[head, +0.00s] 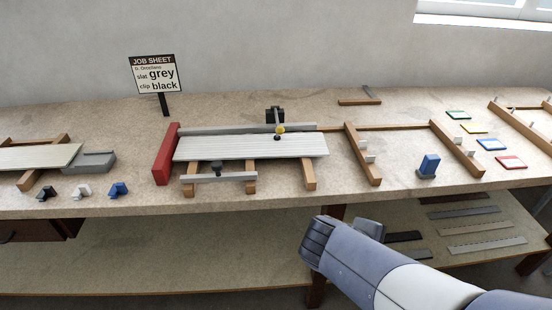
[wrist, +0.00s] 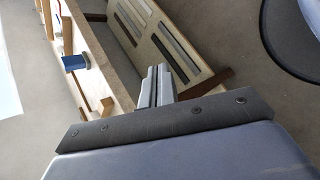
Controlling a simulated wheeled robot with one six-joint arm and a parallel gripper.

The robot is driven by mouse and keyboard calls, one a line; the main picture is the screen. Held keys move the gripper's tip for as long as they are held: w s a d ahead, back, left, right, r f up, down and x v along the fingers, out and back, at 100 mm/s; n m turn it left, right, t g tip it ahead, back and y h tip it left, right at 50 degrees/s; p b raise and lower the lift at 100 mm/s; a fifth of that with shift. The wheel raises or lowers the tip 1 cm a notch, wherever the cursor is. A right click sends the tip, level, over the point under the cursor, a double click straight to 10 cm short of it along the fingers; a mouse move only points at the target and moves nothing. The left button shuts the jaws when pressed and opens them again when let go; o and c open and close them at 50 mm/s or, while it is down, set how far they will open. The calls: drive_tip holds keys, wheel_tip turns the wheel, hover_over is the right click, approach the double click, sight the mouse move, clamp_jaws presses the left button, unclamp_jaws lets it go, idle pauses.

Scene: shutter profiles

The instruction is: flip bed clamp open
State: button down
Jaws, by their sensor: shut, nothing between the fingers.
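The bed clamp (head: 275,114) is a black block at the back edge of the assembly bed. Its short lever ends in a yellow knob (head: 280,130), which shows over the back edge of a pale slatted panel (head: 250,146). Whether the knob touches the panel cannot be told. My gripper (head: 368,229) is in front of the bench's front edge, low and right of the bed, well away from the clamp. In the wrist view its two grey fingers (wrist: 156,86) are together and empty. The clamp does not show in the wrist view.
A red block (head: 165,154) stands at the bed's left end. A blue block (head: 429,166) and wooden racks (head: 364,160) are on the right. Small clips (head: 82,191) lie front left. A lower shelf (head: 200,255) runs under the bench (head: 270,203).

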drive_tip(key=w+a+n+t+h+b, duration=0.1)
drive_tip(key=w+a+n+t+b, duration=0.45)
drive_tip(key=w+n, duration=0.2)
drive_tip(key=w+a+n+t+b, duration=0.4)
drive_tip(key=w+a+n+t, duration=0.2)
drive_tip(key=w+t, duration=0.15)
drive_tip(key=w+a+n+t+y, duration=0.1)
drive_tip(key=a, duration=0.2)
drive_tip(key=w+a+n+t+y+b, duration=0.1)
drive_tip(key=a+n, duration=0.1)
drive_tip(key=a, duration=0.1)
drive_tip(key=w+a+n+t+y+b, duration=0.1)
drive_tip(key=a+n+y, duration=0.1)
drive_tip(key=a, duration=0.1)
drive_tip(key=shift+a+r+n, duration=0.1)
drive_tip(key=shift+r+n, duration=0.05)
drive_tip(key=shift+n, duration=0.1)
drive_tip(key=shift+a+n+t+y, duration=0.4)
drive_tip(key=shift+a+y, duration=0.1)
drive_tip(key=shift+a, duration=0.05)
drive_tip(key=shift+r, duration=0.1)
drive_tip(key=shift+w, duration=0.1)
